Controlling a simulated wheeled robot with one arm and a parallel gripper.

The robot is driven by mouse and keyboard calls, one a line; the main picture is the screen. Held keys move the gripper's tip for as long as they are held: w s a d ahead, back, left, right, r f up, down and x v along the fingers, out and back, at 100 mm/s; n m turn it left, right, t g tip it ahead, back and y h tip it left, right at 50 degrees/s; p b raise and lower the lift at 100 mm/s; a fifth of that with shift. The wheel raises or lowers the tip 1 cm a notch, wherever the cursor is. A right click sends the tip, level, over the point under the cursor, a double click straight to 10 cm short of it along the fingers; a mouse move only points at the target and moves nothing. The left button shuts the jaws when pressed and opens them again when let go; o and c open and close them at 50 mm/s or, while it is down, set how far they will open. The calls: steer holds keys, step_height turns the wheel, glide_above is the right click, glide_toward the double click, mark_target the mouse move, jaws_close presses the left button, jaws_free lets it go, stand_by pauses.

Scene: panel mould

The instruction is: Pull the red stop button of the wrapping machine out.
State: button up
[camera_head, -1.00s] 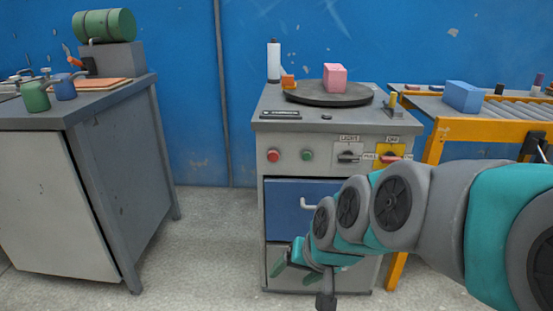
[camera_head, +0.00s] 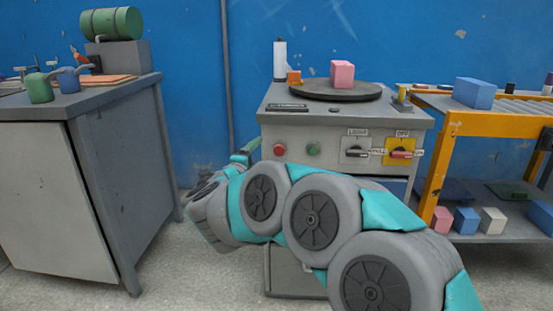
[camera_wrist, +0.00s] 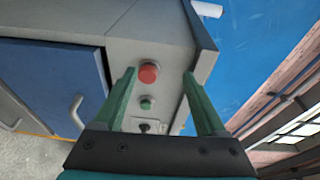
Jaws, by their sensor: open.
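The wrapping machine (camera_head: 350,125) is a grey cabinet with a dark turntable on top. Its red stop button (camera_head: 279,149) is at the left of the front panel, left of a green button (camera_head: 313,149). In the wrist view the red button (camera_wrist: 149,72) shows between my fingers, with the green button (camera_wrist: 146,103) nearer the gripper base. My gripper (camera_wrist: 160,85) has two green fingers spread wide, with nothing between them in its grasp. In the head view my gripper (camera_head: 245,152) is just left of the red button, partly hidden behind my arm. I cannot tell the exact gap to the panel.
A pink box (camera_head: 342,73) sits on the turntable. Two rotary switches, one on a yellow plate (camera_head: 398,152), are at the panel's right. A blue drawer (camera_wrist: 55,85) lies below the panel. A grey workbench (camera_head: 120,180) stands left and a yellow-framed conveyor (camera_head: 440,150) right.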

mark_target(278, 152)
steer(key=shift+w+d+f+m+g+h, duration=0.15)
steer(key=shift+w+d+f+m+h, duration=0.3)
steer(key=shift+w+d, duration=0.5)
steer(key=shift+w+d+f+m+g+h, duration=0.1)
steer(key=shift+w+d+f+m+h, duration=0.2)
steer(key=shift+w+d+h, duration=0.55)
steer(key=shift+w+d+f+m+g+h, duration=0.2)
steer(key=shift+w+d+f+m, duration=0.25)
steer(key=shift+w, duration=0.85)
steer(key=shift+d+r, duration=0.1)
jaws_close()
